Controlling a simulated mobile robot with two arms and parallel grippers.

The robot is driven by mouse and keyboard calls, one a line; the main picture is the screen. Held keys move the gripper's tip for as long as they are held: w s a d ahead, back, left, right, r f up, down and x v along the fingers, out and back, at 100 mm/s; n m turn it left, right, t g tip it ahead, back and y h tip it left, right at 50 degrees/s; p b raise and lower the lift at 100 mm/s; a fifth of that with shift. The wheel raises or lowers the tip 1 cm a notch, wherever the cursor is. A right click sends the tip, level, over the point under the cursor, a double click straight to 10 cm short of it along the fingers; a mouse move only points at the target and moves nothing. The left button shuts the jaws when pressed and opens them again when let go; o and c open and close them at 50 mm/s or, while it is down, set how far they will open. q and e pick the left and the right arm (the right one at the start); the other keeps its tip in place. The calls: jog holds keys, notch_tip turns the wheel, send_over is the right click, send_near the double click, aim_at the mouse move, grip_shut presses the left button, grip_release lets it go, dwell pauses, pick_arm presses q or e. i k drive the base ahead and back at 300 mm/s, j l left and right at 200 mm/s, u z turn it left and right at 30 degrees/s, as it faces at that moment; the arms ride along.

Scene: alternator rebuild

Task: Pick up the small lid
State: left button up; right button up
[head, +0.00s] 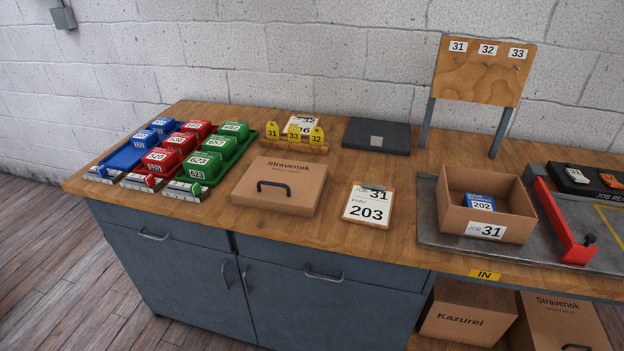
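A flat cardboard piece (268,208) with a black handle on top and the print "Stravenok" lies on the wooden bench, left of the job card; it looks like a lid. A similar cardboard piece (562,322), also printed "Stravenok" with a black handle, shows partly on the lower shelf at bottom right. I cannot tell from print alone which is the small lid. An open cardboard box (487,231) labelled "JOB 31" stands on a grey tray at right, with a blue packet (481,202) marked 202 inside. Neither of my grippers is in view.
Blue, red and green numbered bins (207,165) stand at left. Yellow numbered tags (294,138) and a dark flat case (376,137) lie behind. The job card (368,206) reads 203. A red clamp-like bar (563,221) is at right. A "Kazurei" box (465,313) sits below.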

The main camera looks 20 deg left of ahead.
aim_at(276, 185)
jog(key=i+j, duration=0.2)
jog(key=j, duration=0.15)
jog(key=i+j, duration=0.25)
jog(key=j, duration=0.15)
jog(key=i+j, duration=0.2)
jog(key=j, duration=0.15)
jog(key=i+j, duration=0.2)
jog(key=j, duration=0.2)
jog(key=u, duration=0.05)
